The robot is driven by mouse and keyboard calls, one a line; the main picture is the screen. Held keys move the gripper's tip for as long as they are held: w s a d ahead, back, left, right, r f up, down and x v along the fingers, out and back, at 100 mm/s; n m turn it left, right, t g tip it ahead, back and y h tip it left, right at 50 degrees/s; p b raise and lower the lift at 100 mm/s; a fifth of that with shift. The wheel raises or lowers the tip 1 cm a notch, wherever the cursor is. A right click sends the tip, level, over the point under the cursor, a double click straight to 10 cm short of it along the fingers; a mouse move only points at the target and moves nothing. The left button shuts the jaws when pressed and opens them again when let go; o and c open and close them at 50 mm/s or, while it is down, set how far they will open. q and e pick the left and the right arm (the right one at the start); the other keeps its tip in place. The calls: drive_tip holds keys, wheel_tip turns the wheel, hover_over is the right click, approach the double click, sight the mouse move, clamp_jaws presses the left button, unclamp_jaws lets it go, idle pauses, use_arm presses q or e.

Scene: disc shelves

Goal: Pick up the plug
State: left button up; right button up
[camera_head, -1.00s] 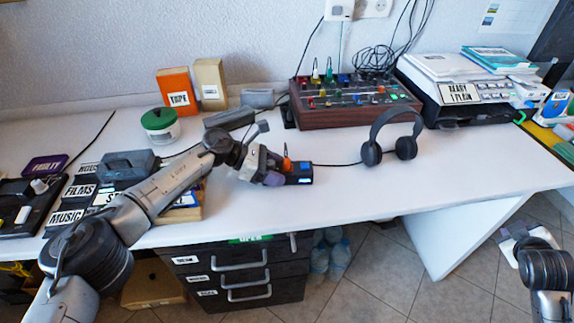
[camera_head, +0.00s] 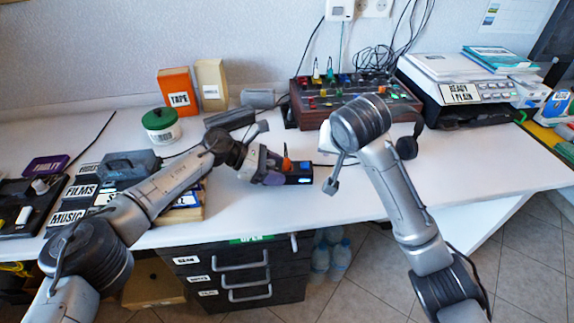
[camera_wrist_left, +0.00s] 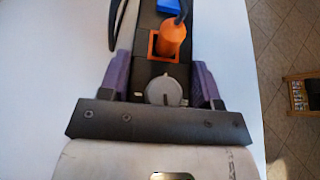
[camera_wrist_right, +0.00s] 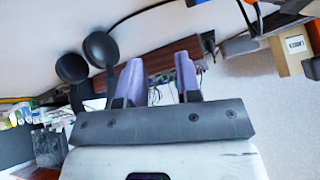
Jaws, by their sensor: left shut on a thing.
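The orange plug (camera_head: 286,163) stands in a dark power box (camera_head: 303,168) on the white desk. In the left wrist view, the plug (camera_wrist_left: 171,40) sits in an orange-rimmed socket, with a dark cord at its top. My left gripper (camera_head: 276,170) is shut on the box, its purple fingers along the box's two sides. A round grey knob (camera_wrist_left: 163,91) lies between the fingers. My right gripper (camera_wrist_right: 161,78) is open and empty in its own wrist view. In the head view it is hidden behind my right arm, near the box's right side.
The headphones (camera_head: 407,147) are partly behind my right arm. A wooden-sided mixer (camera_head: 310,112) stands at the back. Labelled trays (camera_head: 80,190) lie at the left. The desk's front middle is clear.

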drive_tip(key=n, duration=0.1)
approach(288, 160)
drive_tip(key=shift+h, duration=0.3)
drive_tip(key=shift+a+x, duration=0.15)
drive_tip(key=shift+x, duration=2.3)
drive_tip(key=shift+a+x, duration=0.15)
drive_tip(key=shift+x, duration=2.35)
drive_tip(key=shift+c, duration=0.2)
clamp_jaws()
